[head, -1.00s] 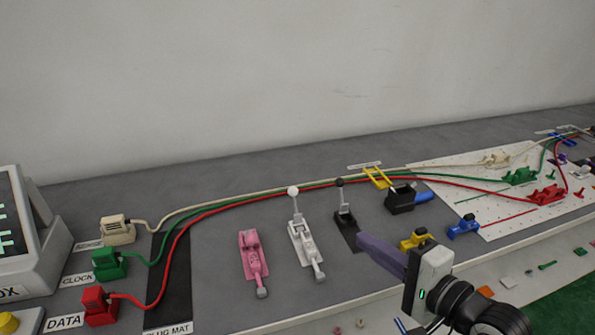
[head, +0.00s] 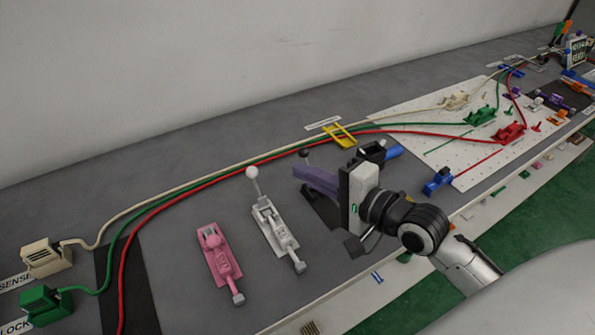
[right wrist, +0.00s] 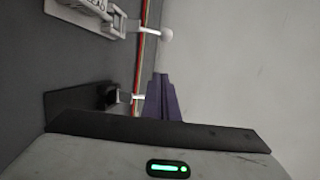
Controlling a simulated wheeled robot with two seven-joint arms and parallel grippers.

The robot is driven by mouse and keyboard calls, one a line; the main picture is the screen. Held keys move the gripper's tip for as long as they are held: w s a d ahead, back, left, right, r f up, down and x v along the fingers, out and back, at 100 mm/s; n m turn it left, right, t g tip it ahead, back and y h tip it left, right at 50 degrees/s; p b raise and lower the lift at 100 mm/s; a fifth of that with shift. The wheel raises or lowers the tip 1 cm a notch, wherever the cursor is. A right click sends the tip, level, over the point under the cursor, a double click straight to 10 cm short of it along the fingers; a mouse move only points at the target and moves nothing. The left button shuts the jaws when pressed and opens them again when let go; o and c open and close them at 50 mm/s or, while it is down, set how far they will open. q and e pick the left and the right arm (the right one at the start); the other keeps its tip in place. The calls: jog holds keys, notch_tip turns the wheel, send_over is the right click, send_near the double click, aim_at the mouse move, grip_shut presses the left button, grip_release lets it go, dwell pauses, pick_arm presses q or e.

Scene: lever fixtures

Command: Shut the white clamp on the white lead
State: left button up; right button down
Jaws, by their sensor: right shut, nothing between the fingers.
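The white clamp (head: 272,222) sits on the grey bench between the pink and black clamps. Its lever stands up, with a white ball (head: 252,172) on top. In the right wrist view the clamp (right wrist: 95,8) is at the top left and its ball (right wrist: 166,34) sticks out to the right. The white lead (head: 180,185) is a cream cable running along the back of the bench, behind the clamp. My right gripper (head: 300,172), with purple fingers, is shut and empty. It is right of the white clamp, in front of the black clamp's lever, apart from the white ball. My left gripper is not visible.
The black clamp (head: 318,210) is partly hidden by my right gripper. The pink clamp (head: 218,258) stands left of the white one. Green and red cables run beside the white lead through a yellow holder (head: 341,138). A white pegboard (head: 400,115) lies further right.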

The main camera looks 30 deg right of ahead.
aim_at(256, 185)
jog(key=x, duration=0.8)
jog(key=shift+w+r, duration=0.1)
jog(key=s+a, duration=0.1)
jog(key=a, duration=0.1)
jog(key=shift+s+a+r, duration=0.15)
jog(key=shift+s+a, duration=0.15)
jog(key=shift+s, duration=0.1)
jog(key=shift+s+a, duration=0.3)
jog(key=shift+a, duration=0.05)
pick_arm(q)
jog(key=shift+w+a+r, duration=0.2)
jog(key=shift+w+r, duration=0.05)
